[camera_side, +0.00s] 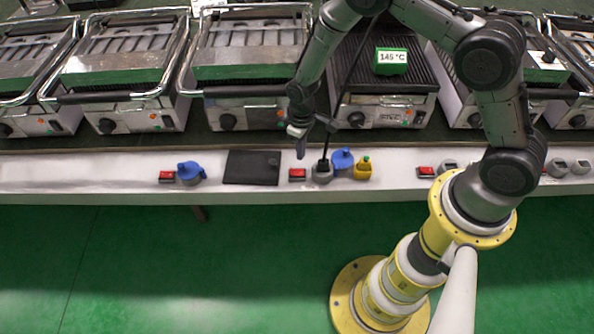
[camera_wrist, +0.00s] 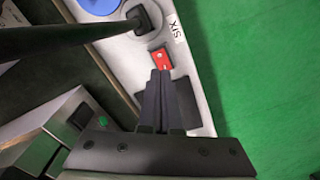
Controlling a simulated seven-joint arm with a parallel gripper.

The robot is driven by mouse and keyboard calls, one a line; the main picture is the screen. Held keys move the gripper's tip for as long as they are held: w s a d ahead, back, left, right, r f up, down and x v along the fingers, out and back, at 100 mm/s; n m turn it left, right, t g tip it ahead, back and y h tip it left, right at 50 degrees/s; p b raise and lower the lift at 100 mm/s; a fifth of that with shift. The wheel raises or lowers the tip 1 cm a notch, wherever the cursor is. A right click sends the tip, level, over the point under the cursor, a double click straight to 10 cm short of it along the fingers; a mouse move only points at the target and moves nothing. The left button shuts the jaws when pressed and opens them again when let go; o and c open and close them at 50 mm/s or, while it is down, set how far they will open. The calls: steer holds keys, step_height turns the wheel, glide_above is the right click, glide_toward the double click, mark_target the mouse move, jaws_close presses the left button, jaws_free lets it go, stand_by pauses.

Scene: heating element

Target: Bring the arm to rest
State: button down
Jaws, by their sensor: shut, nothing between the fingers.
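My gripper (camera_side: 301,150) hangs over the white bench edge in the side view, pointing down. In the wrist view its two dark fingers (camera_wrist: 159,75) lie together, with nothing held. The fingertips show just beside a red switch (camera_wrist: 160,59), which also appears in the side view (camera_side: 297,174). I cannot tell how high above the bench they are. My arm is bent and reaches in from the right.
On the white bench (camera_side: 105,180) are a dark plate (camera_side: 251,168), a black stick on a grey base (camera_side: 322,172), blue parts (camera_side: 190,171) (camera_side: 342,159) and a yellow part (camera_side: 363,168). Contact grills stand behind; one bears a green 145 °C display (camera_side: 391,62). Green floor lies in front.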

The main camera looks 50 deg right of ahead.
steer(key=s+d+r+m+t, duration=0.1)
steer(key=s+r, duration=0.3)
steer(key=r, duration=1)
steer(key=s+d+r+t, duration=0.1)
steer(key=s+r+t, duration=0.15)
steer(key=r, duration=1.05)
steer(key=s+d+r+m+t, duration=0.1)
steer(key=s+r, duration=0.4)
steer(key=s, duration=0.4)
steer(key=s+d+r+m+t, duration=0.1)
steer(key=s+r, duration=0.4)
steer(key=s, duration=0.5)
steer(key=shift+d, duration=0.3)
